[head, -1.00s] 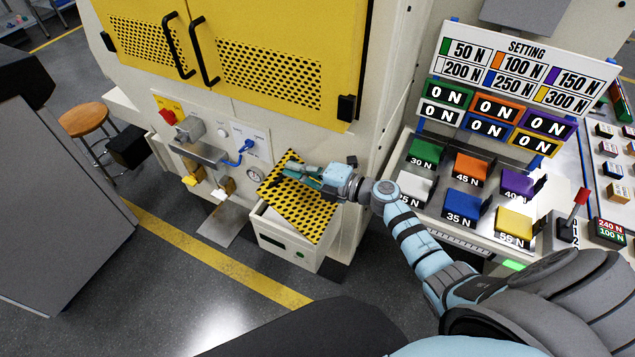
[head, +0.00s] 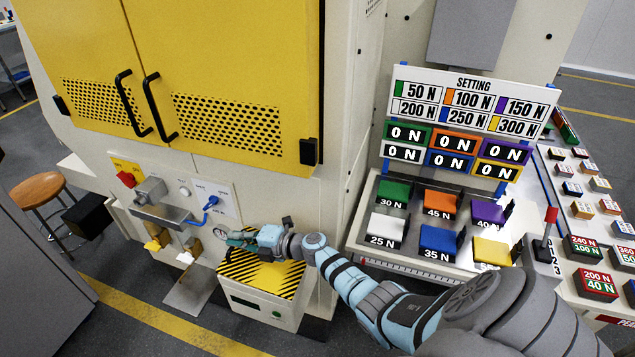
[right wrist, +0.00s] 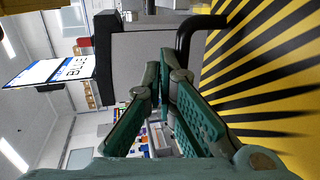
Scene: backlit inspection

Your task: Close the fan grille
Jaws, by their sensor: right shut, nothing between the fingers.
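The fan grille (head: 250,277) is a yellow panel on top of a white box at the machine's foot. It shows black diagonal stripes and looks nearly flat over the box; the head view does not show whether it is fully seated. Its striped face also fills the right of the right wrist view (right wrist: 275,75). My right gripper (head: 231,240) is shut and empty above the panel's back left edge. In the right wrist view its green fingers (right wrist: 163,80) are beside the striped face; contact cannot be told. My left gripper is not in view.
The yellow cabinet doors (head: 225,65) rise behind. A blue-handled valve (head: 211,202) and a gauge sit left of my gripper. The white box (head: 262,308) stands on the floor side. A console with coloured buttons (head: 438,240) is at right. The floor in front is open.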

